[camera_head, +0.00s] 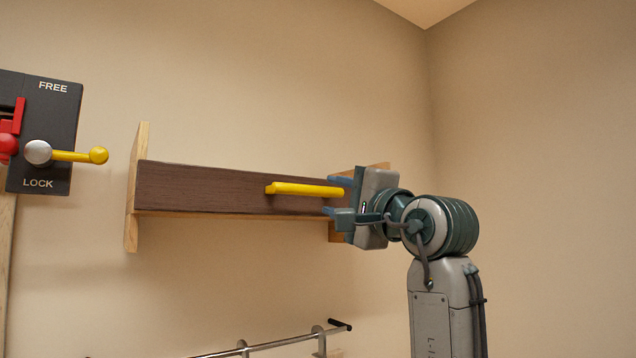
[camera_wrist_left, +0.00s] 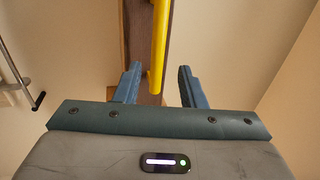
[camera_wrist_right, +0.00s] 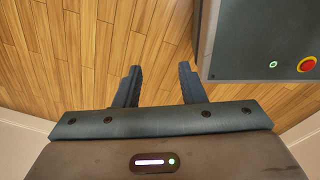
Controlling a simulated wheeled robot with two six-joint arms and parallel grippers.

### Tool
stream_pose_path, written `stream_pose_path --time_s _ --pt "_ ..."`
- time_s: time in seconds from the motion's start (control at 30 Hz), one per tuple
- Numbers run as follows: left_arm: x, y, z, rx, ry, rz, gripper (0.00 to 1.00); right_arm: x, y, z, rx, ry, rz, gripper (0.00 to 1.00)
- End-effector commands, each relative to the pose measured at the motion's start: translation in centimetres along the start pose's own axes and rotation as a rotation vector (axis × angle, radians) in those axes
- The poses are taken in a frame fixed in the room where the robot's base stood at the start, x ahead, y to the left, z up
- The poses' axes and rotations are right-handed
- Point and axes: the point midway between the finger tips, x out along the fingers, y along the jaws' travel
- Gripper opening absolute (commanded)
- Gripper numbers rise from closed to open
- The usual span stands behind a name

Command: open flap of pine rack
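The pine rack (camera_head: 140,160) is on the wall in the middle of the head view, with pale wood ends. Its dark brown flap (camera_head: 200,188) is upright across the front, and a yellow bar handle (camera_head: 300,189) runs along its right half. My left gripper (camera_head: 336,196) is open at the handle's right end. In the left wrist view the yellow handle (camera_wrist_left: 158,50) reaches between the two spread fingers, with gaps on both sides. My right gripper (camera_wrist_right: 159,68) is open and empty above a wood floor. The rack's inside is hidden.
A dark panel (camera_head: 60,120) marked FREE and LOCK, with a yellow-knobbed lever (camera_head: 78,155), is left of the rack. A metal rail (camera_head: 270,345) is below. A grey box (camera_wrist_right: 245,50) with a red button stands near my right gripper.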

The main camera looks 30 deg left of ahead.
Motion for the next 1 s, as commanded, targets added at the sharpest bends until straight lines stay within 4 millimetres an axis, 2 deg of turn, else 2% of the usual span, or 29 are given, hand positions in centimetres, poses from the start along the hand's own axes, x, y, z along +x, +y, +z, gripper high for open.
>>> stream_pose_path --time_s 0.03,0.1,0.3,0.4,0.57,0.83,1.0 --pt "1.3 -0.6 0.1 0.002 -0.005 -0.001 0.37 -1.3 0.3 0.1 -0.001 -0.002 0.002 0.36" --pt "2.7 -0.6 0.0 0.003 -0.004 0.0 0.37 -2.2 0.7 0.1 -0.002 -0.004 0.005 0.36" --pt "6.1 -0.5 0.0 0.003 -0.003 0.0 0.37 -4.1 1.3 -0.2 -0.005 -0.003 0.01 0.36" --pt "7.2 -0.3 -0.1 0.002 -0.002 0.0 0.37 -4.7 1.3 -0.5 -0.004 -0.001 0.01 0.36" --pt "8.0 -0.1 -0.1 0.001 0.001 0.0 0.37 -5.0 1.2 -0.7 -0.004 0.001 0.009 0.36" --pt "8.0 0.0 -0.1 0.0 0.002 0.0 0.37 -4.9 0.4 -0.7 0.0 0.001 0.0 0.36" --pt "8.0 0.0 -0.1 0.0 0.002 0.0 0.03 -4.9 0.1 -0.7 0.001 0.001 -0.002 0.36"
